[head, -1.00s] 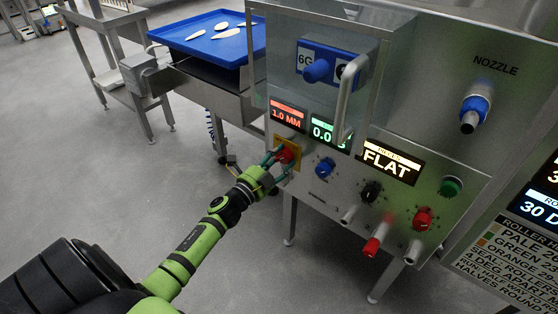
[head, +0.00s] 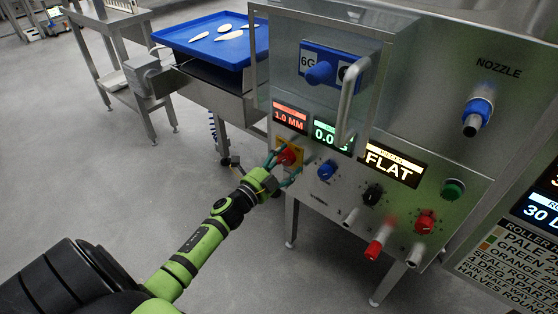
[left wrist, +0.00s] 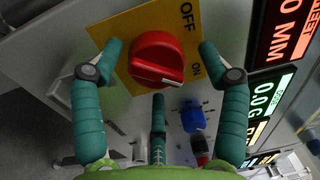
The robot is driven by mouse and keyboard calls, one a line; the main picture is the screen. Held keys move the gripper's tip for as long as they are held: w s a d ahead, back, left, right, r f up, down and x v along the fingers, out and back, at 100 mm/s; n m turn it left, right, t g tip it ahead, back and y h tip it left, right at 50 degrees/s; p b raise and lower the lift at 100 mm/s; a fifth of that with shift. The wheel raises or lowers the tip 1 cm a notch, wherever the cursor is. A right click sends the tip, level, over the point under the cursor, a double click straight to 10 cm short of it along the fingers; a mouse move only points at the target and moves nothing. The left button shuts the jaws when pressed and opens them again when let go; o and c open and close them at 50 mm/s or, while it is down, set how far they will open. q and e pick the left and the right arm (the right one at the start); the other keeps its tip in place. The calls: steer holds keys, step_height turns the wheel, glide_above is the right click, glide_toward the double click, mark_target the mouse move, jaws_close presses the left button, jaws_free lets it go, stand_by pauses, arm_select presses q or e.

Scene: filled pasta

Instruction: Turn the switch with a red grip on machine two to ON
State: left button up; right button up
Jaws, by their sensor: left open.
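The switch with the red grip (head: 287,156) is a round red knob on a yellow plate (head: 291,143), low on the left of the steel machine front. In the left wrist view the red grip (left wrist: 157,58) fills the middle, with OFF above right and ON to its right on the plate (left wrist: 118,62). A white mark shows on the knob's lower right edge, nearer ON than OFF. My left gripper (head: 281,170) is open, its teal fingers on either side of the knob (left wrist: 160,52). I cannot tell whether they touch it. My right gripper is not in view.
A blue knob (head: 326,169) sits close right of the switch; black, red and green knobs follow. Lit displays (head: 290,117) are just above. A clear guard with a handle (head: 347,105) juts out above. A blue tray (head: 215,40) with pale pieces stands behind left.

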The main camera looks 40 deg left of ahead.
arm_select(q)
steer(key=s, duration=1.1)
steer(key=shift+s+a+f, duration=0.3)
steer(key=shift+s+a, duration=0.1)
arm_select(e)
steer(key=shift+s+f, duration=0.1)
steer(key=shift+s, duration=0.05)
arm_select(q)
steer(key=shift+f, duration=0.15)
